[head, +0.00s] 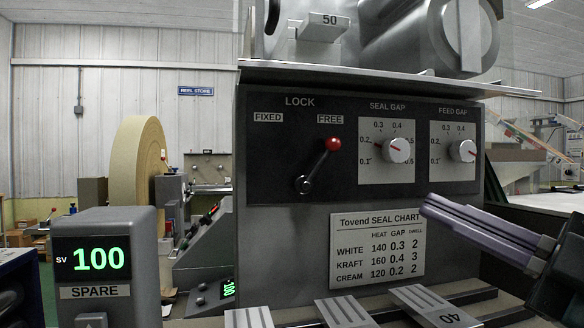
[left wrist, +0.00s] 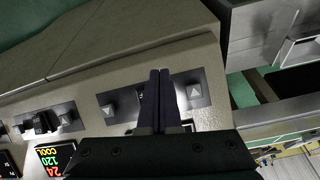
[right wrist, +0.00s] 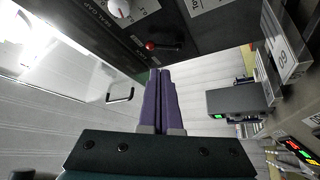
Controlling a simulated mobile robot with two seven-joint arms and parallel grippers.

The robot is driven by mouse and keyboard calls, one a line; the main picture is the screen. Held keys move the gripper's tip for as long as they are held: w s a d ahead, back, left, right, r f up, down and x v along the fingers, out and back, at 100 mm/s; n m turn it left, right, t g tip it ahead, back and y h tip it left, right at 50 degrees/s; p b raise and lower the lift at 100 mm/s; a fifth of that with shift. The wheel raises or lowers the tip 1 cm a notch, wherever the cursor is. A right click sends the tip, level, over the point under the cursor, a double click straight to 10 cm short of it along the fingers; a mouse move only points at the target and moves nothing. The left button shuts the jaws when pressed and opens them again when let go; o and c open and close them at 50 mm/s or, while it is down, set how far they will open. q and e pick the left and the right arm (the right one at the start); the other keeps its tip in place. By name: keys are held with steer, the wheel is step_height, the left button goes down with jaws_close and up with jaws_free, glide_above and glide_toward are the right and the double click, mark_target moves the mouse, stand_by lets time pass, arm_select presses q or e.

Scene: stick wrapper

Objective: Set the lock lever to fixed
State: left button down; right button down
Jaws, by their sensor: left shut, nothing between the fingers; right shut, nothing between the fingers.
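The lock lever (head: 318,166) is on the dark panel (head: 270,135) under the word LOCK. It has a black arm and a red knob (head: 333,144), and leans up and right toward the FREE label (head: 330,119). The FIXED label (head: 268,118) is at its upper left. My right gripper (head: 428,207) is shut and empty, right of and below the lever, apart from it. In the right wrist view the red knob (right wrist: 151,45) shows just beyond the fingertips (right wrist: 160,74). My left gripper (left wrist: 160,74) is shut and empty over another panel with square knobs; it is outside the head view.
Two white dials, SEAL GAP (head: 398,150) and FEED GAP (head: 463,151), are right of the lever. A seal chart (head: 377,250) is below. A grey SPARE display box (head: 105,265) reading 100 stands at left. A metal ledge (head: 380,78) overhangs the panel.

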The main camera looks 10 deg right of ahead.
mark_target(327, 158)
steer(key=p+x, duration=0.2)
steer(key=x, duration=1)
steer(key=shift+w+r+p, duration=0.1)
steer(key=shift+r+p, duration=0.05)
steer(key=shift+p, duration=0.25)
steer(key=shift+w+a+r, duration=0.15)
steer(key=shift+w+a, duration=0.2)
steer(key=shift+w, duration=0.2)
